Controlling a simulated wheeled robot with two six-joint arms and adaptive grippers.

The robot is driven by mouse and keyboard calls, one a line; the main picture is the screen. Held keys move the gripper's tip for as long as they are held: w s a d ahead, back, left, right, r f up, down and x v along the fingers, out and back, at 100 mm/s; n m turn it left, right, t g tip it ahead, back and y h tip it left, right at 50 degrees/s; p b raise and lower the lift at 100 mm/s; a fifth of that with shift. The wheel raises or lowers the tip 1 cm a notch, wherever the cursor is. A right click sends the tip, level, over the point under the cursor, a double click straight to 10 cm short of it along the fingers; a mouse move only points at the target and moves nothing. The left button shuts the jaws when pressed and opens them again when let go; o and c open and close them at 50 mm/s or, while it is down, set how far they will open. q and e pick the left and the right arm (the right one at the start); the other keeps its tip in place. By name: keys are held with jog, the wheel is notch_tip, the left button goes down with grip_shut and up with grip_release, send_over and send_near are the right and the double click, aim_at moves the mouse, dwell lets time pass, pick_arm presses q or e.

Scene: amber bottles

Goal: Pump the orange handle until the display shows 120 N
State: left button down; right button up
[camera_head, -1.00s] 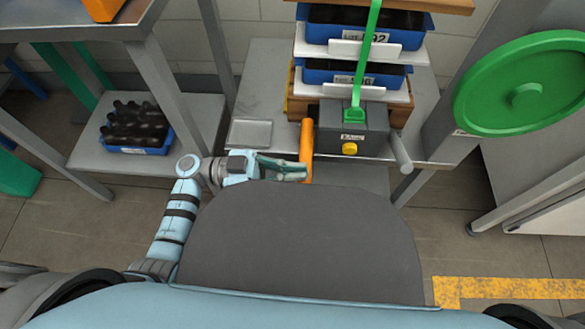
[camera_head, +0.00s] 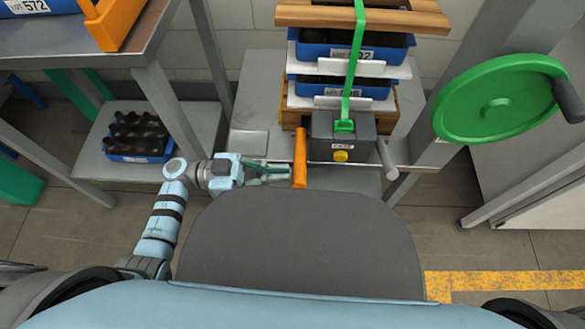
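The orange handle (camera_head: 300,158) stands nearly upright on the left side of a grey tensioner box (camera_head: 362,148). The box has a yellow button (camera_head: 341,156) and a small white label or display whose text is too small to read. A green strap (camera_head: 353,68) runs up from the box over the stack. My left gripper (camera_head: 284,174) is just left of the handle's lower part, its fingers apart and pointing right at it. Whether the fingertips touch the handle I cannot tell. My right gripper is out of view.
Blue crates (camera_head: 372,54) are stacked under wooden planks (camera_head: 364,17). A large green handwheel (camera_head: 497,100) is at the right. A crate of dark bottles (camera_head: 138,137) sits on a low shelf at the left.

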pick_arm(q)
jog(key=a+f, duration=0.1)
jog(key=a, duration=0.6)
jog(key=shift+d, duration=0.1)
dwell(1.8)
